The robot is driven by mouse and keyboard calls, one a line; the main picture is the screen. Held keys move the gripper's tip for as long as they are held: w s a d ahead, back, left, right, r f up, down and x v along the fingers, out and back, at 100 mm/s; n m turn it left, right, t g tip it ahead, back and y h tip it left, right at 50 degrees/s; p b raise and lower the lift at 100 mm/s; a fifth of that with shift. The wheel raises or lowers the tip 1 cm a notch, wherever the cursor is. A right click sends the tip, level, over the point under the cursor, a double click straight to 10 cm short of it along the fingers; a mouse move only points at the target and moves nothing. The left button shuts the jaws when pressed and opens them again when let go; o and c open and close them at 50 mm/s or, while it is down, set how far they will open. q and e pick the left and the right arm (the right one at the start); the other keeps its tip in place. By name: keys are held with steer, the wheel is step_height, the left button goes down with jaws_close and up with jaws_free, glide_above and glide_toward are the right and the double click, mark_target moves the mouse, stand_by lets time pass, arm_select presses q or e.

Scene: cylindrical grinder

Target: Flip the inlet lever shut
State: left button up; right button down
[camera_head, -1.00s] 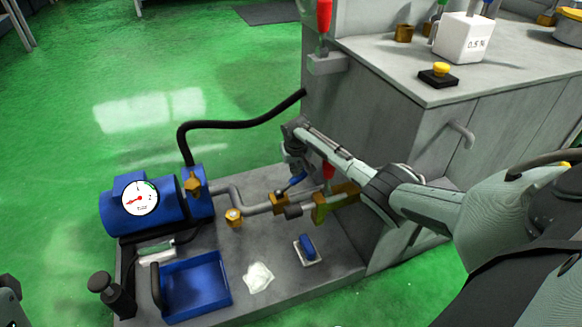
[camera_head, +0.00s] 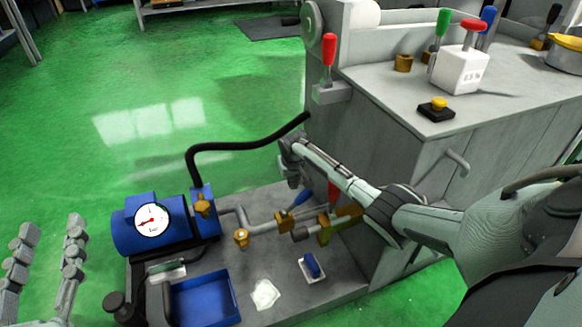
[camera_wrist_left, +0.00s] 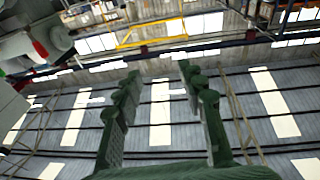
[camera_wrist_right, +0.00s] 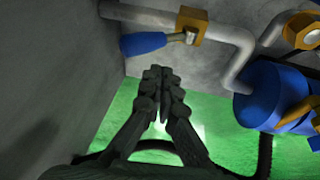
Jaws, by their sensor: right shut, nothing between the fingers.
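A blue-handled lever (camera_head: 302,196) sits on a brass valve (camera_head: 285,217) in the pipe beside the blue pump. In the right wrist view the blue handle (camera_wrist_right: 143,43) points left from its brass body, roughly along the pipe. A red-handled lever (camera_head: 333,193) stands at the brass valve farther right, partly hidden by my right arm. No label shows which is the inlet lever. My right gripper (camera_wrist_right: 158,74) is shut and empty, its tips near the blue handle; contact is not visible. My left gripper (camera_head: 45,262) is open and empty at the left; its spread fingers fill the left wrist view (camera_wrist_left: 158,85).
The blue pump with a gauge (camera_head: 130,236), a blue tray (camera_head: 232,290), a white cloth (camera_head: 264,294) and a blue-handled brush (camera_head: 312,266) are on the low base. A black hose (camera_head: 220,148) arches behind. The grey machine cabinet (camera_head: 400,150) stands right of my right gripper.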

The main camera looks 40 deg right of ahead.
arm_select(q)
steer(key=a+f+g+y+p, duration=0.1)
steer(key=a+f+g+y, duration=0.1)
steer(key=f, duration=0.4)
steer(key=s+a+f+g+y+p, duration=0.1)
steer(key=a+f+g+y, duration=0.1)
steer(key=a+f+g, duration=0.3)
step_height(320, 180, down, 2)
steer(key=shift+a+f+n, duration=0.15)
steer(key=shift+n, duration=0.15)
arm_select(e)
steer(key=v, duration=0.7)
steer(key=shift+a+r, duration=0.15)
steer(key=shift+a, duration=0.05)
